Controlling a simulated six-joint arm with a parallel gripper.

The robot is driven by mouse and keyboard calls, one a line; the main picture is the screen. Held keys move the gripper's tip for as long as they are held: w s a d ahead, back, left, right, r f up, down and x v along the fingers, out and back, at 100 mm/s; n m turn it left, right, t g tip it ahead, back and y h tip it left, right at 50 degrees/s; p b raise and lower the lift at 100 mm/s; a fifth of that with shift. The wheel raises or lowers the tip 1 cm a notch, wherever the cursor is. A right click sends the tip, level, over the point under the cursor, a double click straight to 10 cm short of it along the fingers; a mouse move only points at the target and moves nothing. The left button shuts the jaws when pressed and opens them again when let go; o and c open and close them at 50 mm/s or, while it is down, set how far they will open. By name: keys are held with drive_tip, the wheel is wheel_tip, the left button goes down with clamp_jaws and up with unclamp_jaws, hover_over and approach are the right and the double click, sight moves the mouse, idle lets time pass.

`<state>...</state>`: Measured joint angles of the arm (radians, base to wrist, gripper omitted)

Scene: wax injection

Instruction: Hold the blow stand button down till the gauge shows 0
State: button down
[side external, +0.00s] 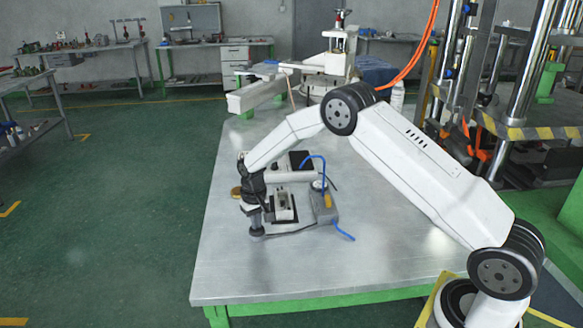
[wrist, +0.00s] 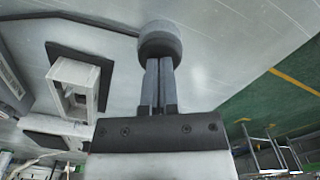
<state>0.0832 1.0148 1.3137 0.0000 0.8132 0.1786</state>
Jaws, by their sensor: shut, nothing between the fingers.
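The blow stand (side external: 300,226) sits on the table, with a white frame (side external: 283,208) that also shows at left in the wrist view (wrist: 72,84). Its grey round button (side external: 257,232) is at the stand's front left corner. My gripper (side external: 256,216) points down over the button. In the wrist view my gripper (wrist: 159,68) has its two fingers shut together, with their tips at the button's grey round top (wrist: 160,42). They appear to touch it; how far it is pressed I cannot tell. The small round gauge (side external: 318,185) is too small to read.
A grey box (side external: 323,206) with a blue hose (side external: 342,234) stands right of the frame. A white machine (side external: 325,65) is at the table's back. The metal table (side external: 320,270) is clear in front. A press with steel columns (side external: 530,65) stands at right.

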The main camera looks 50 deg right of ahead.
drive_tip(key=shift+r, duration=2.85)
drive_tip(key=shift+r, duration=0.1)
drive_tip(key=shift+s+a+r, duration=0.1)
drive_tip(key=shift+s, duration=0.15)
drive_tip(key=s+a+r+n+t, duration=0.1)
drive_tip(key=s+a+r, duration=0.1)
drive_tip(key=s, duration=1.1)
drive_tip(key=s+a+r+n+t, duration=0.1)
drive_tip(key=s+r, duration=0.3)
drive_tip(key=s, duration=0.9)
drive_tip(key=shift+s+a+n+t, duration=0.3)
drive_tip(key=shift+a+n, duration=0.2)
drive_tip(key=shift+a, duration=0.2)
drive_tip(key=shift+w, duration=0.1)
